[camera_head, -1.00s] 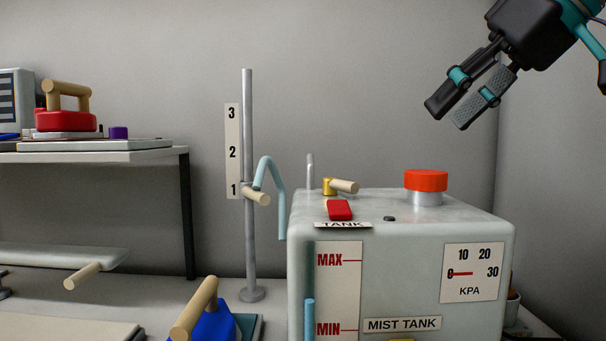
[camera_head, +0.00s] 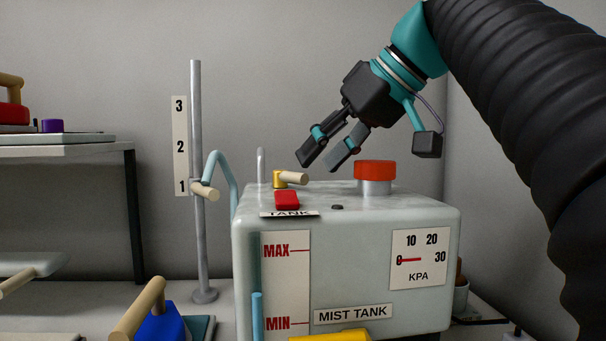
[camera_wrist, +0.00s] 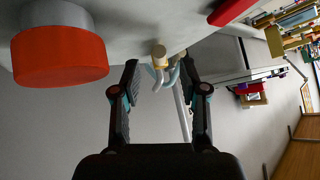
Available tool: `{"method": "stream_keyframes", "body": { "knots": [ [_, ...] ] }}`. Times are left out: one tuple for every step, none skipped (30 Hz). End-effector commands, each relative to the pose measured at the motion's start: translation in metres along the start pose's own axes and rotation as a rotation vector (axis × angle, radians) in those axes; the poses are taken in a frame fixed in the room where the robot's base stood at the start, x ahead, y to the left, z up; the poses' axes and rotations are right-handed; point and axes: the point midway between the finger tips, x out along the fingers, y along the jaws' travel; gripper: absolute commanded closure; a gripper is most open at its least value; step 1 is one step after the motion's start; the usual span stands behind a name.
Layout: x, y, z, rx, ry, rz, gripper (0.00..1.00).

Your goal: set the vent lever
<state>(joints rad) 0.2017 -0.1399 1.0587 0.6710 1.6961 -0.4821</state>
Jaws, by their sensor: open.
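The mist tank (camera_head: 350,240) is a pale grey box. On its top, a small lever with a wooden handle (camera_head: 293,178) and a brass base (camera_head: 278,180) points to the right; it seems to be the vent lever, though no label on it is readable. In the wrist view the handle's round end (camera_wrist: 158,51) shows between the fingers, beyond their tips. My gripper (camera_head: 321,164) is open and empty, tilted down to the left, just above and right of the handle. I cannot tell that it touches anything. It also shows in the wrist view (camera_wrist: 159,66).
A red push button (camera_head: 375,169) stands close right of my gripper. A red rocker (camera_head: 287,200) sits in front of the lever. A grey pole (camera_head: 196,230) with a wooden-handled slider at 1 stands left. A pale blue hose (camera_head: 222,165) bends beside the tank.

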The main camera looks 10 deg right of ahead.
Motion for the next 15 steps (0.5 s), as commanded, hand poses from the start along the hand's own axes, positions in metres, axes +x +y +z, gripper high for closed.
{"method": "stream_keyframes", "body": {
  "knots": [
    [0.009,0.0,0.002,-0.001,-0.002,-0.001,0.57],
    [0.013,0.0,0.001,-0.001,-0.002,-0.001,0.57],
    [0.017,0.0,0.001,0.0,-0.001,-0.001,0.57],
    [0.02,0.0,0.001,0.001,-0.001,-0.001,0.57],
    [0.022,0.0,0.001,0.001,-0.001,-0.001,0.57],
    [0.025,0.0,0.001,0.001,0.0,0.0,0.57],
    [0.027,0.0,0.0,0.001,0.0,0.001,0.57],
    [0.028,0.001,0.0,0.001,0.0,0.001,0.57],
    [0.03,0.001,0.0,0.002,0.0,0.002,0.57],
    [0.03,0.001,0.0,0.002,0.0,0.002,0.57],
    [0.031,0.001,0.0,0.002,0.0,0.002,0.57],
    [0.031,0.001,0.0,0.003,0.0,0.002,0.57],
    [0.031,0.001,0.0,0.003,0.0,0.003,0.57],
    [0.031,0.001,0.0,0.003,0.0,0.003,0.57],
    [0.031,0.001,0.0,0.003,0.0,0.003,0.57]
  ]
}}
